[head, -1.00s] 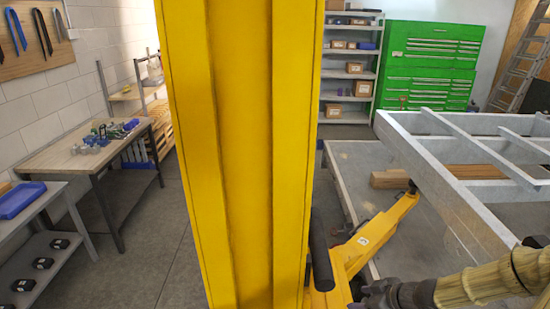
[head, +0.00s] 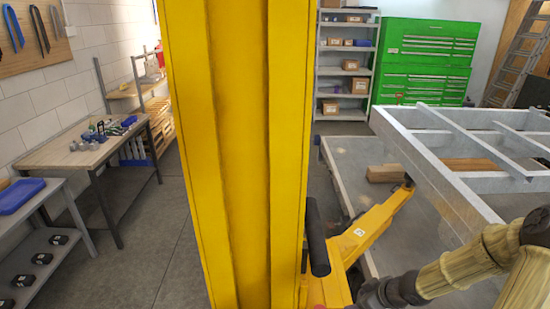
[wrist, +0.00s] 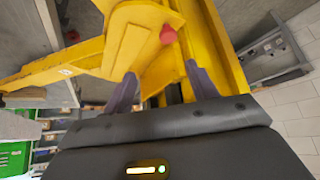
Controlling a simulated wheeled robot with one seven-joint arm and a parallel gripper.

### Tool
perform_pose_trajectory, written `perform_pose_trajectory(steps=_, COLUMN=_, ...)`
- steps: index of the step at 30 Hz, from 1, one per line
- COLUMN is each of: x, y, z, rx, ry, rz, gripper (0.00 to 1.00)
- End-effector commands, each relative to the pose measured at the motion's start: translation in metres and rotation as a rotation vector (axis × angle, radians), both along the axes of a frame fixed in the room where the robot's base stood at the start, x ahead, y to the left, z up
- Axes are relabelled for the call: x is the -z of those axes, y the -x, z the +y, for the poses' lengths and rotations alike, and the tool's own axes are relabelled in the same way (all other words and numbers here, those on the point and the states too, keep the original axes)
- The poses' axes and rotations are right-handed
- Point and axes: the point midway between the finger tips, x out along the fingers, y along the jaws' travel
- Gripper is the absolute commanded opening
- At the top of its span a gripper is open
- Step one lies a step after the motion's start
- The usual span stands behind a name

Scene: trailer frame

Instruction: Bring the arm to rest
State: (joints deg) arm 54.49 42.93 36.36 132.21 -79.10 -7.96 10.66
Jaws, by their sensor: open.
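My arm (head: 460,262), in a beige ribbed sleeve, comes in at the lower right of the head view. It is bent, with its dark wrist low, close to the foot of a yellow machine. My gripper's fingertips are hidden or cut off there. In the wrist view my gripper (wrist: 161,76) has two purple-grey fingers spread apart, with nothing between them. The yellow machine (wrist: 130,48), with a red knob (wrist: 168,35), lies beyond the fingers; I cannot tell the exact gap.
A tall yellow post (head: 237,150) blocks the middle of the head view. A grey metal trailer frame (head: 440,165) stands at right, near my arm. A workbench (head: 75,155) and a shelf cart (head: 40,235) line the left wall. Open floor (head: 150,255) lies between.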

Motion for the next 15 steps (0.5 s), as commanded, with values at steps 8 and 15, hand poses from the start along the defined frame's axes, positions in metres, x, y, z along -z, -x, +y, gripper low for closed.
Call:
perform_pose_trajectory(steps=8, x=0.007, y=0.017, z=0.004, rx=0.116, ry=0.148, rz=0.123, gripper=0.58)
perform_pose_trajectory(steps=15, x=-0.006, y=0.045, z=0.011, rx=0.320, ry=0.274, rz=0.220, gripper=0.58)
